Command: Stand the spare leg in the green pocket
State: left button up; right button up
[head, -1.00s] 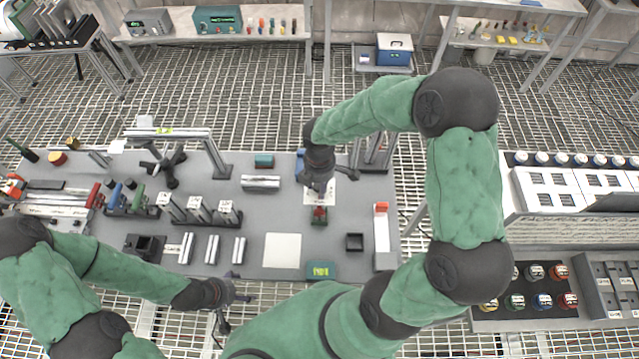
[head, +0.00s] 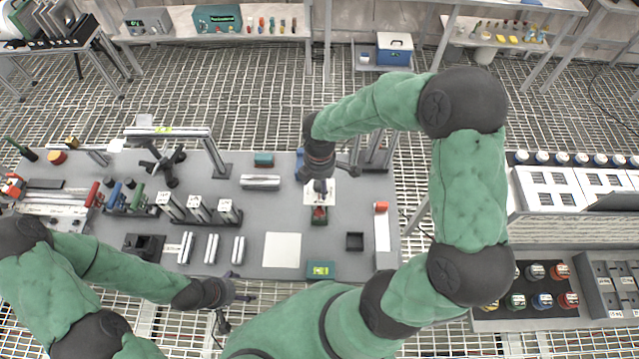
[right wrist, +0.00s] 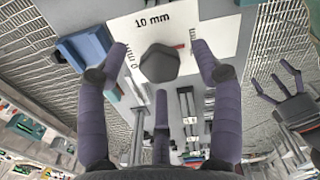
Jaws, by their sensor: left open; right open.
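My right gripper (head: 322,184) is open above the white card (head: 313,198) right of the bench's middle. In the right wrist view its spread fingers (right wrist: 162,85) surround a dark hexagonal piece (right wrist: 160,63) over the card marked "10 mm"; I cannot tell whether they touch it or whether it is the spare leg. Several silver leg-like bars (head: 211,249) lie at the bench front. A small green block with yellow marks (head: 320,270) sits at the front edge. I cannot tell which green thing is the pocket. My left gripper (head: 230,292) is open and empty, off the bench's front edge.
A black open box (head: 355,242) and a white plate (head: 282,250) lie nearby. A black three-legged piece (head: 165,165) and a metal frame (head: 213,150) stand further left.

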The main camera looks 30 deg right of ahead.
notch_tip(320, 180, up, 10)
jog(key=shift+r, duration=0.2)
dwell(0.3)
